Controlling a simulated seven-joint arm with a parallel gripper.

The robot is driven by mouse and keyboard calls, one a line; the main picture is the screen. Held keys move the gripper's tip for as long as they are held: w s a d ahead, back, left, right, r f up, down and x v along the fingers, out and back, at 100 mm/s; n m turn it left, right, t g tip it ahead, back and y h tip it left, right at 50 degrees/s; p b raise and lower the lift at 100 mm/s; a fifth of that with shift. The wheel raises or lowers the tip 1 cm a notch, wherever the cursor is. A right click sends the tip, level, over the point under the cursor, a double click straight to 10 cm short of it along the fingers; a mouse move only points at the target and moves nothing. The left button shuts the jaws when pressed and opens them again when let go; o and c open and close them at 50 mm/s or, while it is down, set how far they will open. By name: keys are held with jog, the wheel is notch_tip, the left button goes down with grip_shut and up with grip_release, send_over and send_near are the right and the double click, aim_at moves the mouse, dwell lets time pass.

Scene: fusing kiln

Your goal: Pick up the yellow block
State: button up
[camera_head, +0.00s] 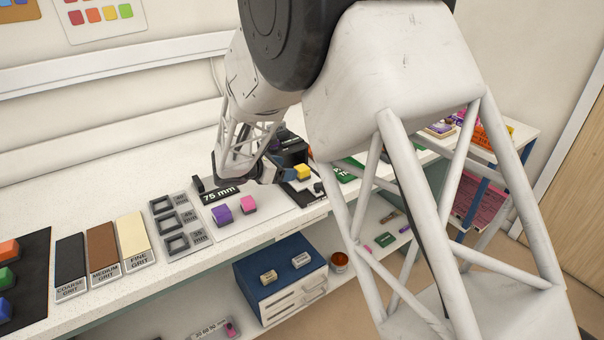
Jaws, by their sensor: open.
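The yellow block (302,172) sits on a dark patch of the white worktop, near its front edge. Its top and front show. My gripper (243,182) is open, low over the worktop and just left of the yellow block in the picture. The gripper's right side comes close to the block, and I cannot tell whether they touch. My arm hides part of the worktop behind and to the right of the block.
A small black block (318,187) lies close to the yellow one. Grey square frames (176,243) and grit strips (102,256) lie further left. A blue drawer box (256,265) stands below.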

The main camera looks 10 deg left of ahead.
aim_at(302, 167)
jog(key=shift+x, duration=2.6)
jog(key=shift+r, duration=0.1)
jog(key=c, duration=1.2)
jog(key=shift+r, duration=0.15)
jog(key=shift+r, duration=0.85)
jog(key=shift+s+d+r, duration=0.1)
jog(key=shift+s+r, duration=0.15)
jog(key=shift+r, duration=0.6)
jog(key=s+d, duration=0.2)
jog(key=s, duration=0.2)
jog(key=s+d, duration=0.2)
jog(key=s, duration=0.3)
jog(key=s+d+r, duration=0.1)
jog(key=s+d, duration=0.1)
jog(key=s, duration=0.3)
jog(key=shift+d+r, duration=0.15)
jog(key=shift+d, duration=0.15)
